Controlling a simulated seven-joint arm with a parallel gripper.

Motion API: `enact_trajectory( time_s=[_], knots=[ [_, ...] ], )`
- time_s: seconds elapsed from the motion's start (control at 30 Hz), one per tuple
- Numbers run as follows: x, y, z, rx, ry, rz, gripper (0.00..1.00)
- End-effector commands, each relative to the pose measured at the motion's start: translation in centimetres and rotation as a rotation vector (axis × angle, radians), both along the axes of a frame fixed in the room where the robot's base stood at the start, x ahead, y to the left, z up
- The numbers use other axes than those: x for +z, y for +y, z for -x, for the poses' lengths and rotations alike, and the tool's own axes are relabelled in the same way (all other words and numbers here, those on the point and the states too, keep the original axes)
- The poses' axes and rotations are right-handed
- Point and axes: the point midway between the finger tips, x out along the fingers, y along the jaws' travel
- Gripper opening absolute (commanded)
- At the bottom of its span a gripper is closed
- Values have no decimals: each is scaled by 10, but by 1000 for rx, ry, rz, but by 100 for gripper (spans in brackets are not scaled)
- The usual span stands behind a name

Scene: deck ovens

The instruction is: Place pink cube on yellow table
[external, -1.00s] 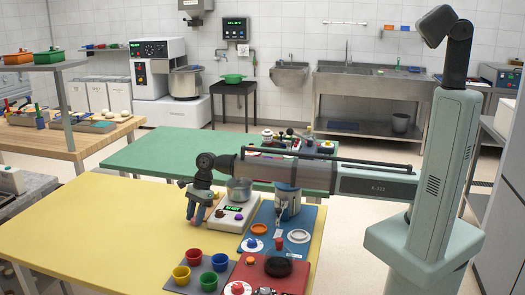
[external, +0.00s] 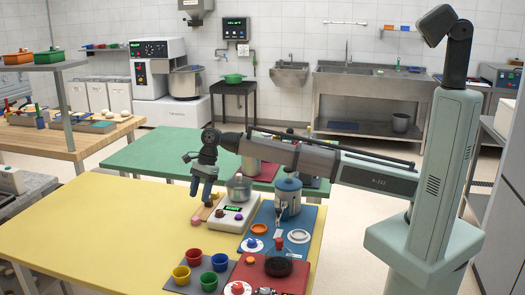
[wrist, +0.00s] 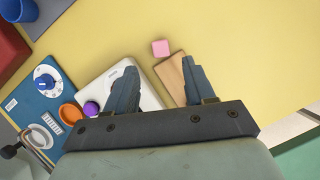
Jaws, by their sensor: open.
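The pink cube (external: 196,222) rests on the yellow table (external: 110,225), beside the end of a small wooden board (external: 207,211). In the wrist view the pink cube (wrist: 161,48) sits on the bare yellow surface (wrist: 235,60), close to the corner of the wooden board (wrist: 174,80). My gripper (external: 202,194) is above the table, over the board and cube area, pointing down. In the wrist view my gripper (wrist: 158,64) has its two fingers apart with nothing held between them. The cube appears just beyond the fingertips, apart from them.
A white scale (external: 229,217) with a metal pot (external: 239,188) stands right of the cube. A blue mat (external: 262,240) with dishes and a canister lies further right. Colored cups (external: 220,262) stand at the front. The table's left side is clear.

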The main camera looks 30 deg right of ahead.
Motion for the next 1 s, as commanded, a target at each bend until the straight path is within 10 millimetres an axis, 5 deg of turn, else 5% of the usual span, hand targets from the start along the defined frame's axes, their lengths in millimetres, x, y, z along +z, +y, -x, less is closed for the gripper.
enact_trajectory(
  time_s=[0.3, 1.0],
  knots=[
    [29, -11, -4, 0, 0, 0, 54],
    [31, -15, -8, 1, -2, 3, 54]
  ],
)
